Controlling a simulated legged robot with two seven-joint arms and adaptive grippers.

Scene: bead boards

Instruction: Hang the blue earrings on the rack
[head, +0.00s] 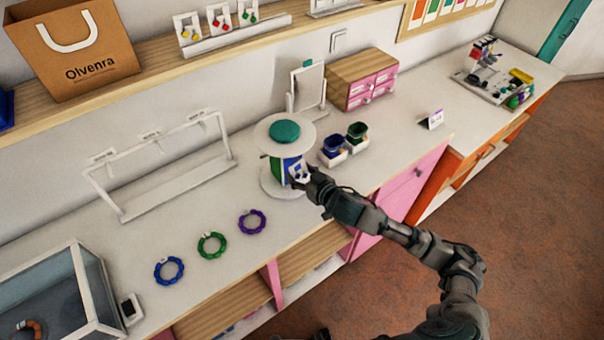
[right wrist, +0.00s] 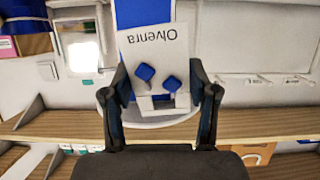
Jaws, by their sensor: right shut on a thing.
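The blue earrings (right wrist: 146,73) are two blue squares on a white card marked Olvenra, upside down in the right wrist view. The card also shows in the head view (head: 297,170), against the blue side of the round display stand (head: 285,131). My right gripper (head: 302,180) is shut on the card, its fingers on either side of it in the right wrist view (right wrist: 160,100). I cannot tell whether the card touches the stand. The white rack (head: 97,187), a bar frame with several small hooks, stands left of the stand with nothing visible hanging on it. My left gripper is out of view.
Purple (head: 252,221), green (head: 212,245) and blue (head: 169,270) bead bracelets lie in front of the rack. A glass case (head: 88,290) stands at front left. Small pots (head: 334,146), a mirror (head: 308,88) and a pink drawer box (head: 362,78) are right of the stand.

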